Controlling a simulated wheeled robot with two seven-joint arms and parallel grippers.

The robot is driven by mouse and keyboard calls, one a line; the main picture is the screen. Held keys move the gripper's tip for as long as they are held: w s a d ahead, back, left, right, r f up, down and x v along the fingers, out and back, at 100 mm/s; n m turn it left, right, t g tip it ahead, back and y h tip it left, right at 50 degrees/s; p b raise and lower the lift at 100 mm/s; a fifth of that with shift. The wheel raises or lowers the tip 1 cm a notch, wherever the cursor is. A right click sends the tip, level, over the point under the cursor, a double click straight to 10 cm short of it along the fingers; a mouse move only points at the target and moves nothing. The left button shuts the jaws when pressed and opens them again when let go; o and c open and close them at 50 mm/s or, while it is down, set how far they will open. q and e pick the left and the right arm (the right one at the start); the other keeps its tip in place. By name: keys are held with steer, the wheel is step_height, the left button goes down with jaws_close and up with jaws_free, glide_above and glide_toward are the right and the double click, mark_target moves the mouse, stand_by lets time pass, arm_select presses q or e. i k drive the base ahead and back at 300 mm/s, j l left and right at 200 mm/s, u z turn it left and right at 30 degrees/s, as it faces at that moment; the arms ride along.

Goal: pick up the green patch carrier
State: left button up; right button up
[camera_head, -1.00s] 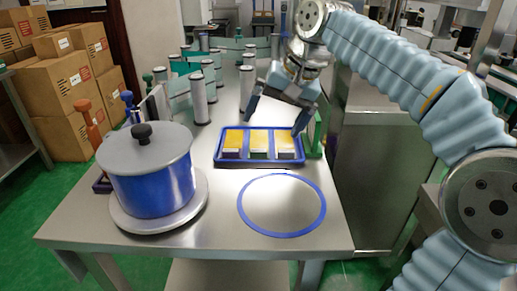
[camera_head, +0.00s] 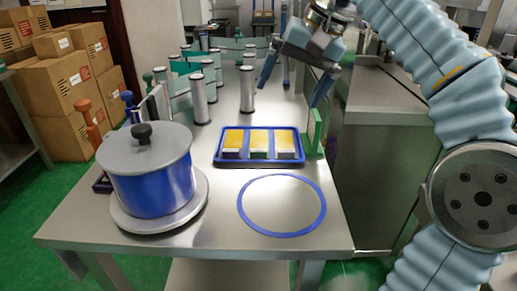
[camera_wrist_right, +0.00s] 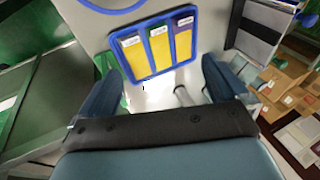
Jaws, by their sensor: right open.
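A blue tray (camera_head: 217,160) on the steel table holds three flat yellow-topped carriers side by side. The middle one, the green patch carrier (camera_head: 258,143), shows a green edge at its front. It also shows in the middle of the tray in the right wrist view (camera_wrist_right: 160,47). My right gripper (camera_head: 294,79) is open and empty, raised above and behind the tray in the head view. In the right wrist view its spread fingers (camera_wrist_right: 161,85) lie just below the tray, apart from it. My left gripper is not in view.
A blue pot with a grey lid (camera_head: 150,180) stands at the front left. A blue ring (camera_head: 240,212) marks the table in front of the tray. A green upright piece (camera_head: 316,128) stands right of the tray. Several grey cylinders (camera_head: 198,98) stand behind.

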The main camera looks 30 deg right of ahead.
mark_target(258, 143)
steer(key=k+j, duration=0.55)
steer(key=j, duration=0.15)
steer(key=k+j, duration=0.6)
steer(key=j, duration=0.15)
